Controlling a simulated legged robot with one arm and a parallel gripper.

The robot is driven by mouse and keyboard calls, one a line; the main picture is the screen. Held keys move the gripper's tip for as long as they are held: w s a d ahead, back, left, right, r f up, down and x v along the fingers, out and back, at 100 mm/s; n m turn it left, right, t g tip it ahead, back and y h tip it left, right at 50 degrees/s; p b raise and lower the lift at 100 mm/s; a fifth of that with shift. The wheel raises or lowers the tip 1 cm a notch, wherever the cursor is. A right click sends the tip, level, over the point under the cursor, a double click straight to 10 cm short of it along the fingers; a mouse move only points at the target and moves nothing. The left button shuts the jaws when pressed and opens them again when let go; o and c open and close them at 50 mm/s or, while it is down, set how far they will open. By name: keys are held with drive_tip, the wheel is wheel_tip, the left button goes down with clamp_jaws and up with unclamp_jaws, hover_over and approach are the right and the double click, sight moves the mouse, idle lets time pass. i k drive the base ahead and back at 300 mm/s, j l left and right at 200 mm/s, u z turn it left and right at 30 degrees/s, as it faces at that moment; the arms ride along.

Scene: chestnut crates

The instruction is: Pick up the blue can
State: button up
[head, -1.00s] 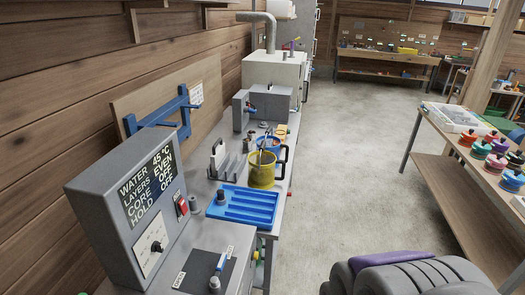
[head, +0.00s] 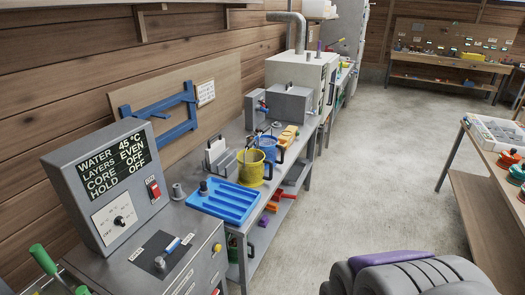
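A blue can (head: 268,145) with a dark handle stands upright on the grey workbench (head: 205,232) along the left wall. It is partly hidden behind a yellow can (head: 250,169), which also has a dark handle. I cannot tell whether the two cans touch. Thin tool handles rise by the cans. My gripper's fingers do not show. A grey, ribbed rounded part with a purple strip, at the bottom right, looks like my own arm or body.
A blue ribbed tray (head: 226,202) lies nearer than the cans. A grey control box (head: 105,190) stands at the near left. A grey machine (head: 290,105) stands beyond the cans. A table (head: 487,158) is at the right. Concrete floor between is clear.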

sight(267, 143)
drive_tip(key=i+l+u, duration=0.1)
drive_tip(key=i+l, duration=0.3)
drive_tip(key=i+l+u, duration=0.15)
drive_tip(key=i+l, duration=0.2)
drive_tip(key=i+l+u, duration=0.1)
drive_tip(key=i+l, duration=0.25)
drive_tip(key=l, duration=0.2)
drive_tip(key=i+l+u, duration=0.1)
drive_tip(key=i+l, duration=0.2)
drive_tip(key=l, duration=0.2)
drive_tip(key=i+l+u, duration=0.15)
drive_tip(key=i+l, duration=0.15)
drive_tip(key=l, duration=0.2)
drive_tip(key=i+l+u, duration=0.1)
drive_tip(key=i+l, duration=0.2)
drive_tip(key=l, duration=0.25)
drive_tip(key=i+l+u, duration=0.15)
drive_tip(key=l, duration=0.45)
drive_tip(key=i+l+u, duration=0.1)
drive_tip(key=i+l, duration=0.2)
drive_tip(key=l, duration=0.3)
